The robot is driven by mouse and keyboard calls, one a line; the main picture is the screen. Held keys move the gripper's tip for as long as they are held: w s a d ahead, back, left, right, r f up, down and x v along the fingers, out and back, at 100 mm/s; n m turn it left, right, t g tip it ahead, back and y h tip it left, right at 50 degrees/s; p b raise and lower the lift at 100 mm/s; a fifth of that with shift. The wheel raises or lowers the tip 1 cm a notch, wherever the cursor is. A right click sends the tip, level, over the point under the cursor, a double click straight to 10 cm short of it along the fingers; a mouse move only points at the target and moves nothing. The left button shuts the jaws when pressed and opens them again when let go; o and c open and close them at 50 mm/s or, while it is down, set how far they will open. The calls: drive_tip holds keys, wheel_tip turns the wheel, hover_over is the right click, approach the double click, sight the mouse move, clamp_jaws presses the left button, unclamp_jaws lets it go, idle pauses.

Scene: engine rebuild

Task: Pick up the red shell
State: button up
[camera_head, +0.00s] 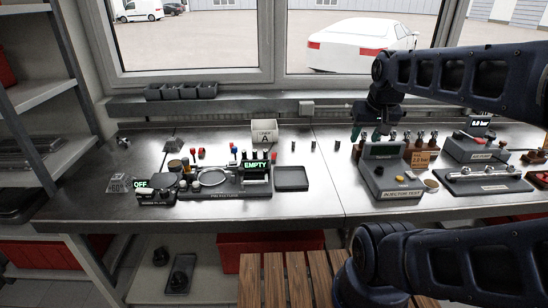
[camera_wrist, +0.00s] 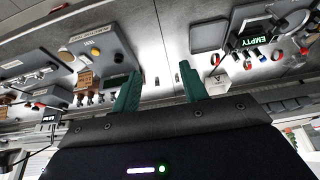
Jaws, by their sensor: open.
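Several small red pieces lie on the steel bench, and I cannot tell which is the red shell. One red piece (camera_head: 201,153) is behind the round ring at left. Another red piece (camera_head: 274,156) is beside the EMPTY display. A red piece (camera_wrist: 304,52) also shows at the right of the wrist view. My gripper (camera_head: 366,134) is open, with green fingers, over the back of the bench behind the injector test unit (camera_head: 383,176). In the wrist view, nothing is between the fingertips (camera_wrist: 160,70). The red pieces are well apart from it.
A white bin marked A (camera_head: 264,131) stands at the back. The EMPTY display unit (camera_head: 255,165) and a dark tray (camera_head: 292,178) are in front of it. Brown racks with upright parts (camera_head: 420,144) crowd the right. The bench between tray and injector unit is mostly clear.

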drive_tip(key=w+a+r+g, duration=0.1)
drive_tip(key=w+a, duration=0.3)
drive_tip(key=w, duration=0.9)
drive_tip(key=m+g, duration=0.2)
drive_tip(key=g, duration=0.2)
hover_over(274, 157)
drive_tip(key=w, duration=0.2)
wheel_tip(274, 157, down, 18)
drive_tip(key=f, duration=0.5)
drive_tip(key=shift+a+f, duration=0.15)
drive_tip(key=shift+a, duration=0.1)
drive_tip(key=shift+d+f, duration=0.15)
drive_tip(key=shift+f, duration=1.2)
drive_tip(key=shift+d+f, duration=0.15)
drive_tip(key=shift+f, duration=1.2)
clamp_jaws()
